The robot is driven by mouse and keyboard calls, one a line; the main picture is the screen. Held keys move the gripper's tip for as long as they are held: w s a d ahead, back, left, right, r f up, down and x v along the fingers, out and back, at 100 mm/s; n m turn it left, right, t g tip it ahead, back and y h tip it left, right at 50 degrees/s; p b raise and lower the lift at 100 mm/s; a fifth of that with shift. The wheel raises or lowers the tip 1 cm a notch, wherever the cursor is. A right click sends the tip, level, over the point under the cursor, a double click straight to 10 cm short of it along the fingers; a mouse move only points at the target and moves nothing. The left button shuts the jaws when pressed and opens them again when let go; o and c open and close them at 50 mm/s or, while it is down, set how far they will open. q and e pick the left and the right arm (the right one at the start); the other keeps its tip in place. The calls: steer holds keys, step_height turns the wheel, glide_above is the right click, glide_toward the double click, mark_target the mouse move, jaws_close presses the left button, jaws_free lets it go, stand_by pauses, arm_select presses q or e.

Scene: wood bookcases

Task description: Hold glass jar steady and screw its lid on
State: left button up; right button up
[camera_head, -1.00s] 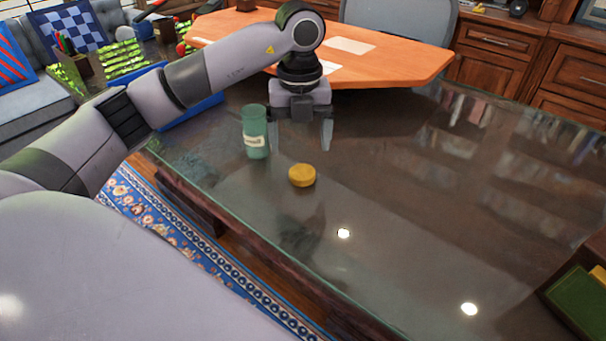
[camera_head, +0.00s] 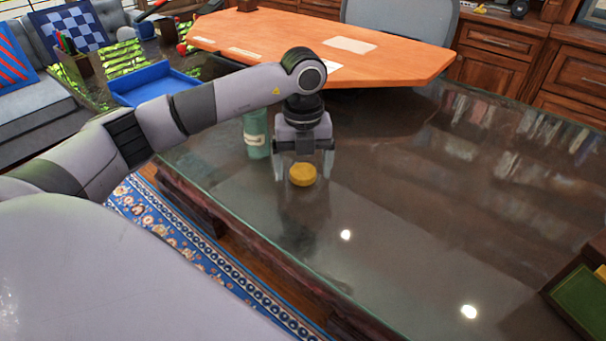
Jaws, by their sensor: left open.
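The green glass jar (camera_head: 255,136) stands upright on the dark glass-topped table (camera_head: 400,220), partly hidden behind my left arm and gripper. The yellow round lid (camera_head: 302,175) lies flat on the table, to the right of the jar and nearer the camera. My left gripper (camera_head: 304,178) points down over the lid. Its fingers are open, one on each side of the lid. I cannot tell whether they touch it. My right gripper is not in view.
An orange wooden desktop (camera_head: 400,58) stands behind the table. A blue tray (camera_head: 155,83) is at the back left. A green-lined box (camera_head: 582,300) sits at the right edge. The table's middle and right are clear.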

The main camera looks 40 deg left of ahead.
mark_target(303, 171)
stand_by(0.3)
arm_select(q)
steer(key=c, duration=1.1)
steer(key=shift+c, duration=0.2)
step_height(303, 171, up, 10)
steer(key=p, duration=0.1)
